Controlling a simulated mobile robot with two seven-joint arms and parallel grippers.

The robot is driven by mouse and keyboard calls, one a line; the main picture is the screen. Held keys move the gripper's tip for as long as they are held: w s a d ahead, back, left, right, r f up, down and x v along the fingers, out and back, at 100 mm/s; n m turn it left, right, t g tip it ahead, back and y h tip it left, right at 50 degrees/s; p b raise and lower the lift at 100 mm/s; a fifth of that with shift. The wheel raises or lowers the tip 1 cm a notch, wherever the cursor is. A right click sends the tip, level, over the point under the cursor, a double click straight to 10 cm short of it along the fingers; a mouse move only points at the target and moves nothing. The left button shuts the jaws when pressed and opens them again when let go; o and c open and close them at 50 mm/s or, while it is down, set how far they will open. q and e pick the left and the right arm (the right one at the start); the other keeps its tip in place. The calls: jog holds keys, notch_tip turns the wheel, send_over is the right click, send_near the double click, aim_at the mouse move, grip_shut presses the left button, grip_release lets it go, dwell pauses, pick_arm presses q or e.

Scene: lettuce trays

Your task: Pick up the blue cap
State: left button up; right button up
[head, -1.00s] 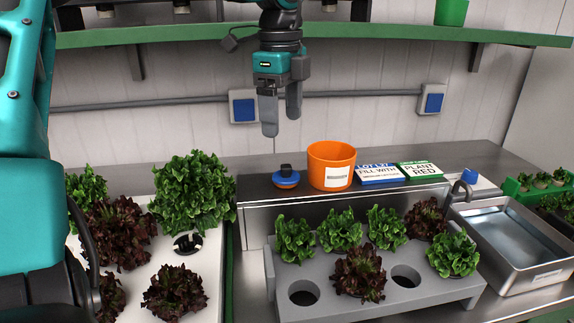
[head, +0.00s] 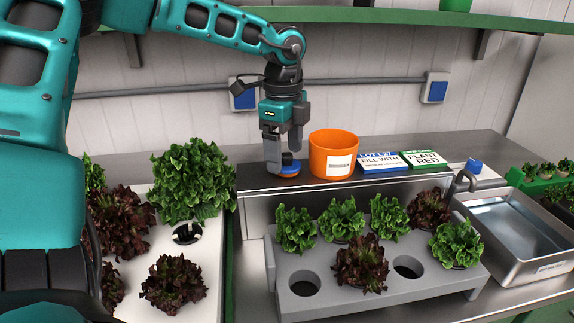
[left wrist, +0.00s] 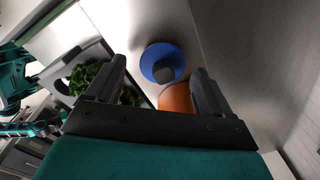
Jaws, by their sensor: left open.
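The blue cap (head: 290,168), a round disc with a black knob on top, lies on the steel ledge left of the orange pot (head: 332,158). My left gripper (head: 284,161) points down over it, open, and one finger hides part of the cap in the head view. In the left wrist view the cap (left wrist: 152,52) shows between and a little beyond the two open fingers (left wrist: 158,68), with nothing held. The orange pot (left wrist: 175,98) shows close to the right-hand finger there. My right gripper is not in view.
Blue and green label cards (head: 381,163) lie right of the pot. A grey lettuce tray (head: 335,302) stands in front, below the ledge, and a white lettuce tray (head: 205,235) stands at left. A sink (head: 520,228) is at right. A green shelf (head: 400,15) runs above.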

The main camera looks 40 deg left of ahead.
pick_arm(q)
notch_tip(320, 180, down, 2)
jog(key=shift+f, duration=0.1)
jog(key=c, duration=1)
jog(key=shift+o, duration=0.2)
